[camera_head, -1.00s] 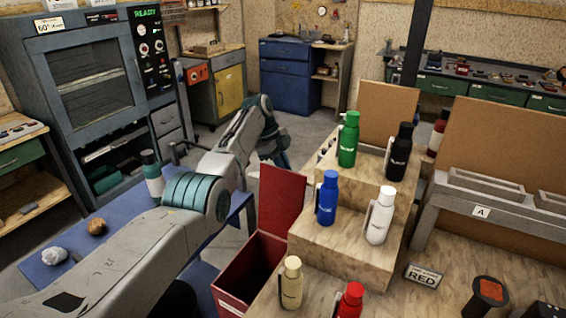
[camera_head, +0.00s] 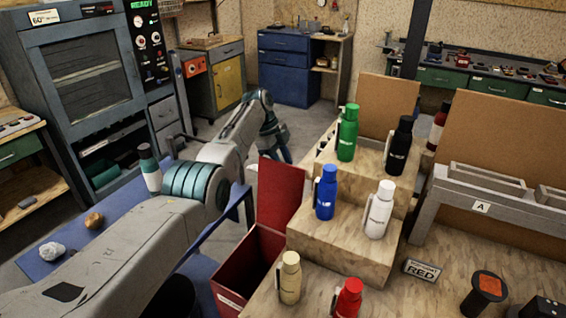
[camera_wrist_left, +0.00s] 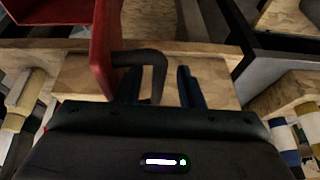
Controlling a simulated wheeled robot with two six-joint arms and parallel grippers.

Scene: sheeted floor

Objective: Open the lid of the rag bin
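The rag bin (camera_head: 240,277) is a red box with a dark, open mouth at the lower middle of the head view. Its red lid (camera_head: 280,193) stands upright at the far side of the mouth. In the left wrist view the red lid (camera_wrist_left: 104,40) is at the upper left, with a dark bent handle (camera_wrist_left: 152,58) sticking out from it. My left gripper (camera_wrist_left: 158,85) has its two dark fingers apart, with the handle's end between them; I cannot tell whether they touch it. My right gripper is not in view.
A stepped wooden stand (camera_head: 335,243) with several coloured bottles is right beside the bin. A blue table (camera_head: 113,217) with a bottle and two small lumps lies under my left arm. A grey cabinet (camera_head: 62,125) stands at the back left.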

